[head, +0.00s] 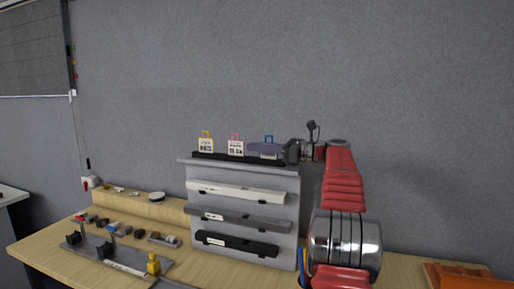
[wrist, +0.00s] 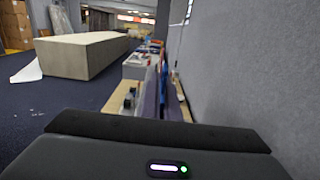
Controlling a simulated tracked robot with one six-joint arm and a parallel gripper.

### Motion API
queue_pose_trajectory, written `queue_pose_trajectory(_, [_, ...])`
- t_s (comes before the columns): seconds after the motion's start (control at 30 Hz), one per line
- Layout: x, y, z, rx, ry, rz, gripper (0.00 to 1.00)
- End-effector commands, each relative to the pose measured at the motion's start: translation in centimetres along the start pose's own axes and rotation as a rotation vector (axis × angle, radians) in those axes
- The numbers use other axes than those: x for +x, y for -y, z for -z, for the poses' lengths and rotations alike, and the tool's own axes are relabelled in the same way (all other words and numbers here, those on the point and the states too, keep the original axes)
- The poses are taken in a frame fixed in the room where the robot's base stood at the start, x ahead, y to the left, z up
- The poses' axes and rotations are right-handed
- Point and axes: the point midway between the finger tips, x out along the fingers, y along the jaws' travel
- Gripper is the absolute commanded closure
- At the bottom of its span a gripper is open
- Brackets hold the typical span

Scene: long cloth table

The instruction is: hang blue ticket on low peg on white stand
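The blue ticket (head: 269,139) is at the right end of the dark rail on top of the grey tiered rack in the head view. Its blue loop shows above my gripper (head: 264,149), whose long grey-purple fingers cover most of its body. In the wrist view my gripper's fingers (wrist: 161,102) point away along the rack, close together. Whether they touch the ticket is hidden. I cannot make out a white stand with pegs in either view.
A yellow-looped ticket (head: 206,145) and a pink-looped ticket (head: 236,147) stand left of the blue one. The grey rack (head: 198,174) carries white, grey and black bars. Small parts and a yellow piece (head: 153,264) lie at left. An orange tray (head: 455,275) is at right.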

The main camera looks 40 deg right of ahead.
Motion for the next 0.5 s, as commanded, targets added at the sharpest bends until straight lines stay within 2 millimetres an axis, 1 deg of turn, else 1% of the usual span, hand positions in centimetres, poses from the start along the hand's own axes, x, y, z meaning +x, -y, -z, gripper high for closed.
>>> queue_pose_trajectory(0.03, [-0.01, -0.01, 0.00, 0.000, 0.000, 0.000, 0.96])
queue_pose_trajectory(0.27, [-0.03, 0.01, -0.01, 0.000, 0.000, 0.000, 0.80])
queue_pose_trajectory(0.5, [-0.07, 0.01, 0.00, 0.001, 0.000, 0.001, 0.79])
